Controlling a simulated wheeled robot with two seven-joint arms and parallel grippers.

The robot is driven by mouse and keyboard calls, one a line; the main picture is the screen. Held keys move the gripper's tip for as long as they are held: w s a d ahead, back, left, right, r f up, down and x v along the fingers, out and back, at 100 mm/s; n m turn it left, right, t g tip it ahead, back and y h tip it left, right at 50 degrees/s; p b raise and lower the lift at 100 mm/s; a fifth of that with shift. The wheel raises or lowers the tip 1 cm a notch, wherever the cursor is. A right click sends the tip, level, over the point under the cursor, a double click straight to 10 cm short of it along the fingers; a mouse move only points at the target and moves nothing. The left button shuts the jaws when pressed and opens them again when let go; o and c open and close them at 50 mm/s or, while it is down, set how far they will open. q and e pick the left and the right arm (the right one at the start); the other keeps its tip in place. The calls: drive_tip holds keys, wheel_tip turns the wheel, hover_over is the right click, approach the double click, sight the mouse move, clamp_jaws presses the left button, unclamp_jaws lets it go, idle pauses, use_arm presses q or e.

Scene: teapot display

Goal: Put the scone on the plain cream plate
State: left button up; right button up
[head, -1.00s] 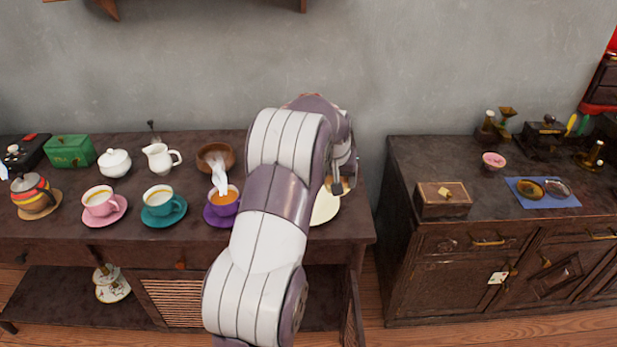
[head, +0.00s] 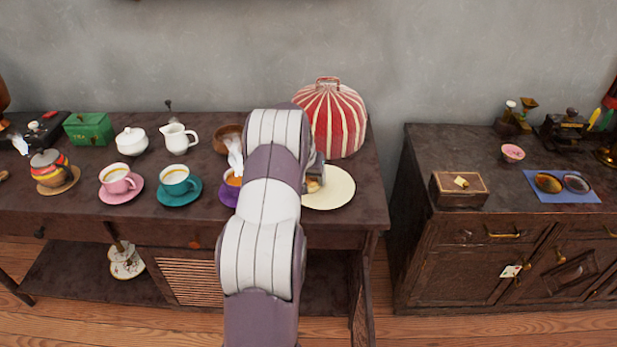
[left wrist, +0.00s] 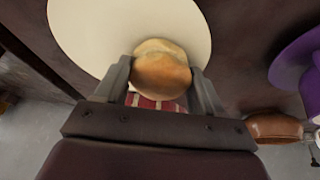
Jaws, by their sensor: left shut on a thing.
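The plain cream plate (head: 335,190) lies near the right end of the long dark table, and it fills the top of the left wrist view (left wrist: 90,35). My left gripper (left wrist: 160,74) is shut on the round golden-brown scone (left wrist: 162,66), with one finger on each side of it. The scone shows in the head view as a small tan patch (head: 313,185) at the plate's left part, mostly hidden by my gripper and arm. I cannot tell whether the scone touches the plate or hangs just above it. My right gripper is not in view.
A red-and-white striped tea cosy (head: 335,120) stands right behind the plate. A purple saucer (head: 229,190) with a steaming cup is close on the left, partly behind my arm. A teal cup (head: 176,180) stands further left. A gap separates the table from the cabinet (head: 440,260).

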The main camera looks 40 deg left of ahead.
use_arm(q)
drive_tip(key=o, duration=1)
drive_tip(key=shift+f, duration=0.1)
drive_tip(key=shift+o, duration=0.2)
drive_tip(key=v, duration=1.2)
drive_tip(key=s+d+f+m+g+h, duration=0.1)
drive_tip(key=s+d+m, duration=0.1)
drive_tip(key=d, duration=0.8)
drive_tip(key=s+d+m+h, duration=0.1)
drive_tip(key=s+d, duration=0.2)
drive_tip(key=d, duration=0.8)
drive_tip(key=s+d+f+m+g, duration=0.1)
drive_tip(key=s+d+f+m, duration=0.1)
drive_tip(key=s+d, duration=0.8)
drive_tip(key=s+m, duration=0.1)
drive_tip(key=s, duration=0.1)
drive_tip(key=shift+s+f+g+p, duration=0.25)
drive_tip(key=shift+f+g+p, duration=0.15)
